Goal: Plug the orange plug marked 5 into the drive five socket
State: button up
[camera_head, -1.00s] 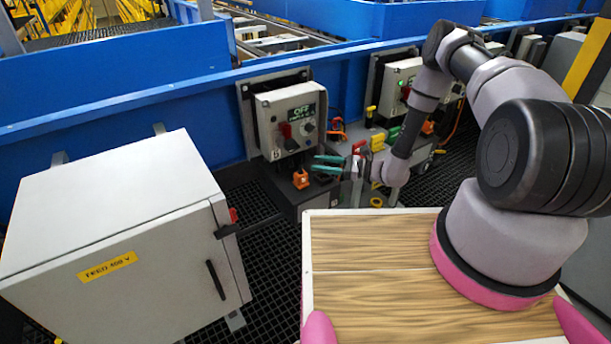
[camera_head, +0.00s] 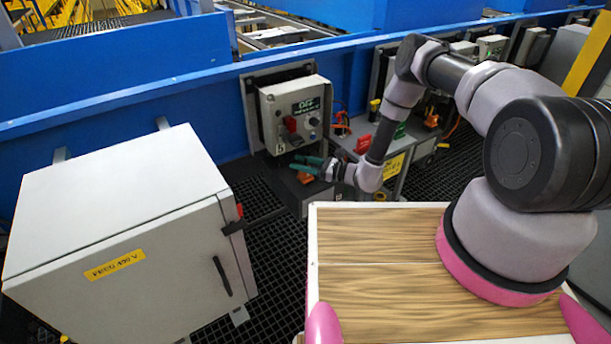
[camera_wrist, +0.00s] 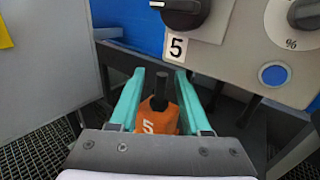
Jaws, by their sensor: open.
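The orange plug marked 5 (camera_wrist: 157,120) lies between my gripper's two teal fingers in the wrist view, its dark upper part pointing up the picture. In the head view the plug (camera_head: 305,178) is partly hidden under the fingers. My gripper (camera_wrist: 160,76) is open around the plug, a finger at each side, with no clear grip on it. In the head view my gripper (camera_head: 307,164) is just below the drive control box (camera_head: 295,110). The box carries a label 5 (camera_wrist: 177,48).
A grey cabinet with a yellow label (camera_head: 115,264) stands at the left. A grey bench with a yellow sign (camera_head: 393,167) is right of my gripper. Blue conveyor walls run behind.

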jog(key=shift+w+a, duration=0.2)
jog(key=shift+a, duration=0.4)
grip_shut()
jog(key=shift+r, duration=0.1)
